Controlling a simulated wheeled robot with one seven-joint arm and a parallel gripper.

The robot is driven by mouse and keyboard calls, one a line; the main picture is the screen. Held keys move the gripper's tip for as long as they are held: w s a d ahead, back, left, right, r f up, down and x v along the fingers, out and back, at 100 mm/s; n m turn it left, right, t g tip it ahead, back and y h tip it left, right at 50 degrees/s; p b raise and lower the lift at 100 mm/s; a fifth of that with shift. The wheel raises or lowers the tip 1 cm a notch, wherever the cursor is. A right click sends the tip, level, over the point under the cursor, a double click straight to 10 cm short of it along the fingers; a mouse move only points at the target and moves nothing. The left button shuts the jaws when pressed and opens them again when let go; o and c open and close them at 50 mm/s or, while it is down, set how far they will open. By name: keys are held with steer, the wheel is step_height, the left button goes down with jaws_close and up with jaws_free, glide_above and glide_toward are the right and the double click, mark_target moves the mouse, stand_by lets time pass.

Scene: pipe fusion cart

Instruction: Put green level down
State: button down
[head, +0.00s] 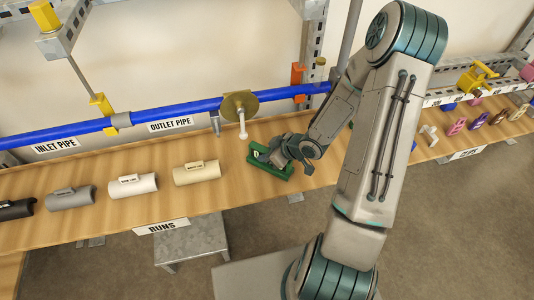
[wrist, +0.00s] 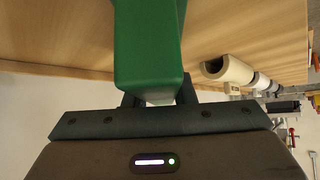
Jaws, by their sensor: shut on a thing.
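The green level (head: 270,164) is at the right part of the wooden bench in the head view, close over or on its top; I cannot tell whether it touches the wood. My gripper (head: 279,156) is shut on it from above. In the wrist view the green level (wrist: 148,45) fills the top middle, between the dark fingers of my gripper (wrist: 158,97). Part of the level is hidden by my gripper in the head view.
Cream (head: 196,173), white (head: 133,185), grey (head: 70,198) and black (head: 16,209) pipe pieces line the bench (head: 235,190) to the left. A blue pipe (head: 180,108) with a brass disc fitting (head: 240,105) runs behind. Bare wood lies around the level.

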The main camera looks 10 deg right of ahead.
steer(key=c, duration=1.2)
jaws_free()
steer(key=shift+f, duration=0.1)
